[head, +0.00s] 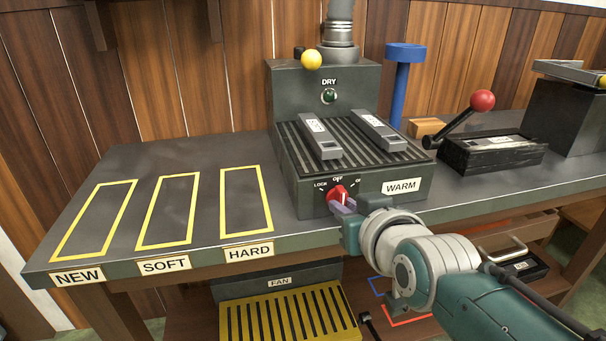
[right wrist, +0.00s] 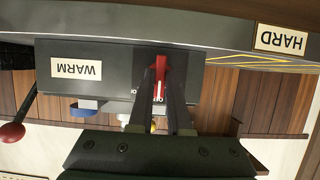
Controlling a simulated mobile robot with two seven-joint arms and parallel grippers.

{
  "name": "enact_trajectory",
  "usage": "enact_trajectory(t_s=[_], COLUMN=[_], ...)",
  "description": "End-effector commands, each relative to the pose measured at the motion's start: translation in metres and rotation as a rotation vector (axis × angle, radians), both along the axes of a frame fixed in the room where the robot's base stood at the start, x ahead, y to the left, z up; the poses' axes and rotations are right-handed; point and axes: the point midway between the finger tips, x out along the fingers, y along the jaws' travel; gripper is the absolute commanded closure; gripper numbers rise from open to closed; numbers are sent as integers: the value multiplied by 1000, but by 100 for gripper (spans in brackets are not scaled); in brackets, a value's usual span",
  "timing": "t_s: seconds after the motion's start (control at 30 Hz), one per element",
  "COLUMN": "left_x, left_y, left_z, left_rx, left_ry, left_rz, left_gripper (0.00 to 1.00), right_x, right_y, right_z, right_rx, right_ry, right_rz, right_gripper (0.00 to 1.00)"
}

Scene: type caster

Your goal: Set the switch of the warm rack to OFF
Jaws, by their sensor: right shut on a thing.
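The warm rack (head: 390,166) is a dark grey box with a ridged top and a WARM label on its front. Its switch is a red knob (head: 337,193) on the front face, with OFF marked above it and LOCK at its left; the marking at the right is partly cut off. My right gripper (head: 342,207) is at the front of the rack, shut on the red knob. In the right wrist view the two fingers stand on either side of the red knob (right wrist: 161,64). My left gripper is not in view.
Two grey bars (head: 320,138) lie on the rack's ridged top. A lever with a red ball (head: 482,100) stands at the right. Yellow outlined spaces at the left of the bench (head: 150,165) are empty. A yellow FAN grille (head: 285,315) is below.

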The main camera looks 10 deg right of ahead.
Motion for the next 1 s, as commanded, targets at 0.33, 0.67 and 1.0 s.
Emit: enact_trajectory(t_s=[0.33,0.67,1.0], left_x=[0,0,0], left_y=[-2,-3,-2], left_z=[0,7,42], left_rx=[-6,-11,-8], left_ry=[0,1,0], left_rz=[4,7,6], left_gripper=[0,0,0], right_x=[0,-6,-61], right_y=[0,-1,-2], right_z=[0,4,29], right_rx=[1,1,1], right_ry=[-1,0,2], right_rz=[0,-1,0], right_gripper=[54,54,54])
